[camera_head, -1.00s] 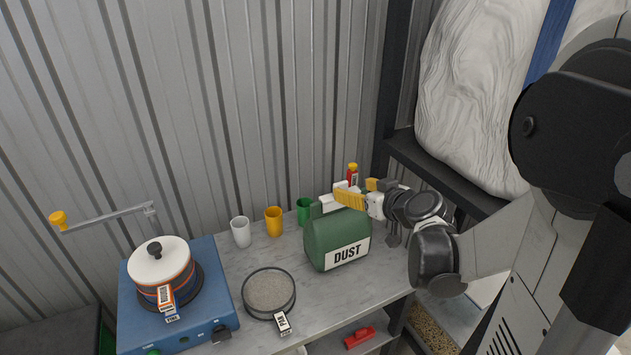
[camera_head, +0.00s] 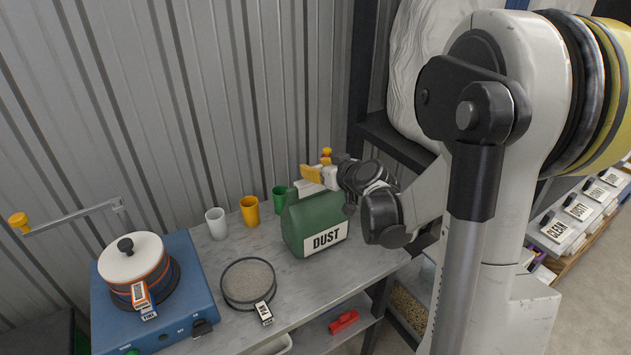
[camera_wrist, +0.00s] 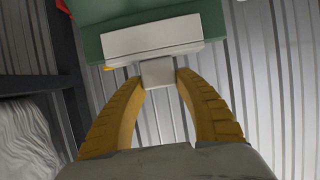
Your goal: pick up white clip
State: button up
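The white clip (camera_wrist: 150,42) is a pale bar with a small square tab, lying along the top edge of the green bag labelled DUST (camera_head: 316,222). In the head view the clip (camera_head: 306,188) is partly hidden by my gripper. My gripper (camera_wrist: 160,75) has two yellow ridged fingers, seen in the wrist view with their tips on either side of the tab. The tips look slightly apart from it; a firm hold is not visible. In the head view my gripper (camera_head: 311,173) is at the top of the bag.
White (camera_head: 216,224), yellow (camera_head: 249,210) and green (camera_head: 281,199) cups stand left of the bag. A corrugated wall (camera_head: 200,110) rises close behind.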

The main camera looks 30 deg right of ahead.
jog(key=c, duration=0.3)
jog(key=shift+c, duration=0.2)
jog(key=shift+r, duration=0.15)
